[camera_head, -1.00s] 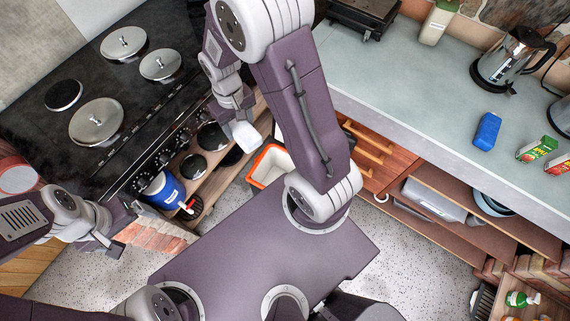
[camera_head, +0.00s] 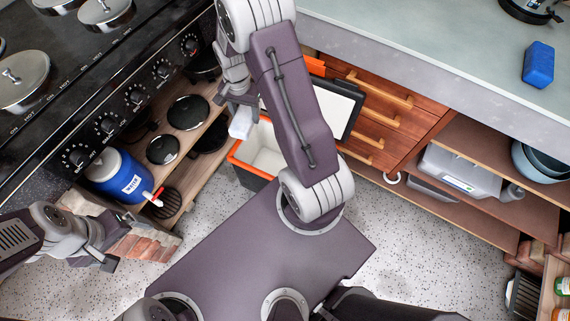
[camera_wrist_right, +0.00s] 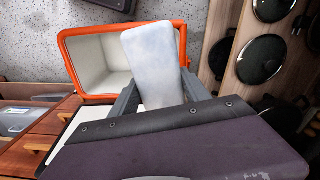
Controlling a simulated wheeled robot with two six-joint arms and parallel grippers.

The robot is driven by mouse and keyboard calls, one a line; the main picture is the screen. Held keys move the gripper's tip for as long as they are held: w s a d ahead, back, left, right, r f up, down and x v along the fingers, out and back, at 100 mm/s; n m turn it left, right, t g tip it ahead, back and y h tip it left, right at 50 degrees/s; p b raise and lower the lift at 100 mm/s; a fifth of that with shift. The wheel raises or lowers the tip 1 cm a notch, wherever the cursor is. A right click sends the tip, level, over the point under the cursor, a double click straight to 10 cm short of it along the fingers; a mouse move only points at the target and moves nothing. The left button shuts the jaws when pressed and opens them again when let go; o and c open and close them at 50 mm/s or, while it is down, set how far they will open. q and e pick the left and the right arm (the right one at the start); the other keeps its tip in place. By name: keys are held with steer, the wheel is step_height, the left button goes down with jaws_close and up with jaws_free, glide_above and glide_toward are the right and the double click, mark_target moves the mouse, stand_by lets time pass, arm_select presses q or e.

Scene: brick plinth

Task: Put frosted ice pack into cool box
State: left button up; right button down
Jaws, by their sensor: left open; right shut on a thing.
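The frosted ice pack (camera_head: 241,123) is a pale, whitish slab. My right gripper (camera_head: 236,103) is shut on it and holds it by one end, near the left rim of the cool box. In the right wrist view the ice pack (camera_wrist_right: 154,62) stands out from between the fingers, and the open cool box (camera_wrist_right: 82,45) lies behind it. The cool box (camera_head: 236,152) has an orange rim, a white inside and a dark outside; its lid (camera_head: 333,108) is open. My right arm hides part of the box. My left gripper (camera_head: 108,250) is open and empty at the left.
A blue drink cooler (camera_head: 118,178) with a red and white tap stands on the brick plinth below the stove. Pans (camera_head: 187,112) fill a wooden shelf left of the box. Wooden drawers (camera_head: 385,110) are to the right. A blue block (camera_head: 538,64) lies on the counter.

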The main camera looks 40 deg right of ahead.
steer(key=s+d+f+m+b, duration=0.1)
steer(key=d+f+b, duration=0.1)
steer(key=f+b, duration=0.55)
steer(key=s+d+f+m+b, duration=0.1)
steer(key=d+f+b, duration=0.25)
steer(key=f, duration=0.65)
arm_select(q)
step_height(320, 180, down, 27)
steer(key=b, duration=1.3)
steer(key=shift+f, duration=0.15)
arm_select(e)
glide_above(271, 170)
step_height(271, 170, down, 24)
steer(key=shift+a+r, duration=0.15)
step_height(271, 170, down, 4)
steer(key=b, duration=0.2)
steer(key=shift+f+b, duration=0.25)
steer(key=shift+b, duration=0.1)
steer(key=shift+r, duration=0.2)
arm_select(q)
step_height(271, 170, down, 2)
steer(key=shift+f, duration=0.25)
arm_select(e)
steer(key=shift+f, duration=0.15)
steer(key=c, duration=0.5)
jaws_free()
